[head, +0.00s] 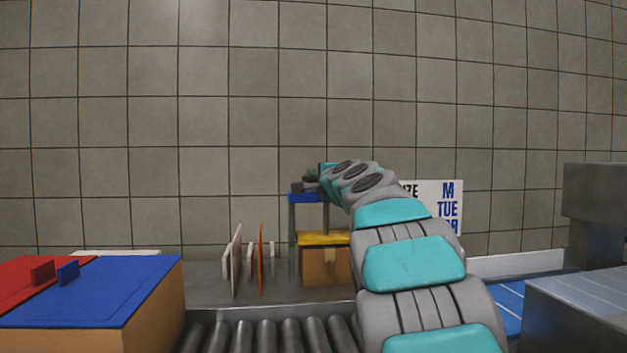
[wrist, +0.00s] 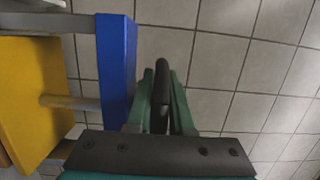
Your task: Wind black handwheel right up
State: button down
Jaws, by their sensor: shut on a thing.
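The black handwheel (wrist: 161,82) stands edge-on between the two green fingers of my gripper (wrist: 160,98) in the wrist view. My gripper is shut on its rim. In the head view my gripper (head: 318,178) is at the top of a small press, where the wheel is a small dark shape, mostly hidden. The press has a blue top beam (head: 307,197), also beside the fingers in the wrist view (wrist: 116,68), and a yellow plate (head: 320,238) below it. The yellow plate also shows in the wrist view (wrist: 30,95), with a metal rod (wrist: 70,103) between plate and beam.
A wooden box (head: 318,266) sits under the yellow plate. Upright thin boards (head: 237,262) stand left of the press. A roller conveyor (head: 270,335) runs in front. A wall sign (head: 447,205) is partly behind my arm.

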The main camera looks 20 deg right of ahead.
jog(key=shift+a+n+y+b, duration=0.1)
jog(key=shift+n+y+b, duration=0.2)
jog(key=shift+y+b, duration=0.15)
jog(key=y, duration=0.1)
jog(key=n+y, duration=0.1)
jog(key=y, duration=0.1)
jog(key=shift+s+n+b, duration=0.25)
jog(key=shift+n+b, duration=0.05)
jog(key=shift+b, duration=0.05)
jog(key=shift+s+n+g+y, duration=0.15)
jog(key=shift+n+g+y, duration=0.15)
jog(key=shift+n+y, duration=0.1)
jog(key=shift+f, duration=0.1)
jog(key=c, duration=1.1)
grip_release()
